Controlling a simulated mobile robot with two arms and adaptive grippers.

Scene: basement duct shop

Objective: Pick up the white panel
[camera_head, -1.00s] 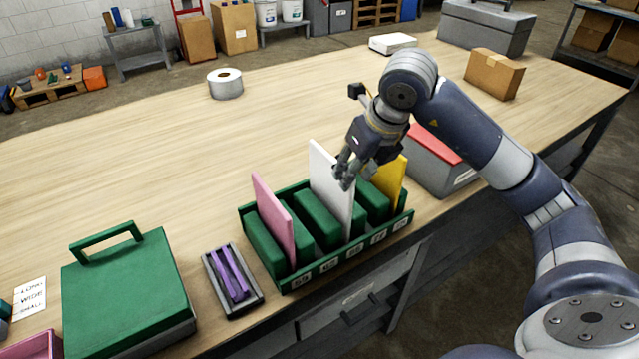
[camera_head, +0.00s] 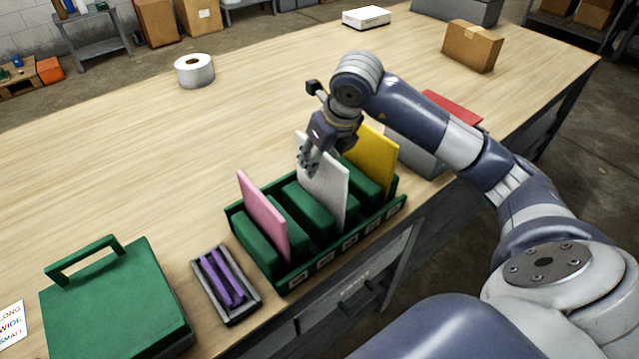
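The white panel (camera_head: 326,188) stands upright in a slot of the green rack (camera_head: 293,281), between the pink panel (camera_head: 264,220) and the yellow panel (camera_head: 376,162). My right gripper (camera_head: 306,166) is at the upper left part of the white panel, pointing down, with its fingers overlapping the panel's top in the picture. I cannot tell whether the fingers are closed on it. The panel's lower part is hidden by the green blocks of the rack. My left gripper is out of view.
A grey tray with purple pieces (camera_head: 224,280) and a green case (camera_head: 115,305) lie left of the rack. A grey box with a red top (camera_head: 452,107) stands behind my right arm. A tape roll (camera_head: 194,71) and a cardboard box (camera_head: 470,46) stand farther back. The table's middle left is clear.

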